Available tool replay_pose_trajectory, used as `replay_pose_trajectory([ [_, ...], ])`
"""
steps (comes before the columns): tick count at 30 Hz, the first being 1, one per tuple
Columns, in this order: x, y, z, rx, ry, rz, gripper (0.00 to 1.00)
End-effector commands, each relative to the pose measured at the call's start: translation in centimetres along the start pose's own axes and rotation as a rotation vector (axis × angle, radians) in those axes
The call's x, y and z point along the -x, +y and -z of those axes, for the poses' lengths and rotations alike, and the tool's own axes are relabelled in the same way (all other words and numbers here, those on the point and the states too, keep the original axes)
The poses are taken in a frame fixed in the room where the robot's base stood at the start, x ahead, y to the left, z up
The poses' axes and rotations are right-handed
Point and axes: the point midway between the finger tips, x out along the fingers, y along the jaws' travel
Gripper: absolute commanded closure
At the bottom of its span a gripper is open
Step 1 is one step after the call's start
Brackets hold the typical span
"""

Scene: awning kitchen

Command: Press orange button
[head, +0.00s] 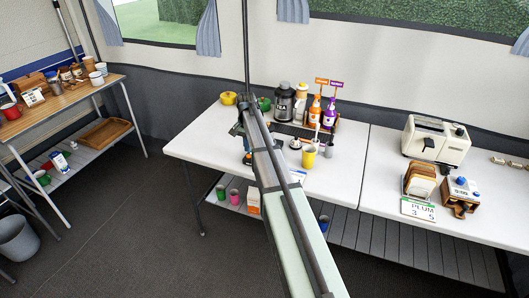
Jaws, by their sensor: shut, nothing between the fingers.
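No orange button can be made out clearly in the head view. Orange things near the back of the white table (197,145) are a bottle with an orange label (315,109) under an orange sign (321,82). A small orange and blue thing (247,157) shows beside my arm, too small and partly hidden to identify. My arm hides part of the tabletop.
A purple bottle (330,113) stands right of the orange one. A grey-lidded jar (284,104), yellow cup (309,157) and yellow pot (228,98) stand nearby. A toaster (435,139) and toast rack (419,180) are at right. The table's front left is clear.

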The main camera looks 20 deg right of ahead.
Motion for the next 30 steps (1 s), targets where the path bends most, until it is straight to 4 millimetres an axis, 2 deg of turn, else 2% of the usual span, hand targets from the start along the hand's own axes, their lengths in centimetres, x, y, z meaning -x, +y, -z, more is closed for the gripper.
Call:
replay_pose_trajectory([
  [30,1.8,0.0,0.0,0.000,0.000,0.000,1.00],
])
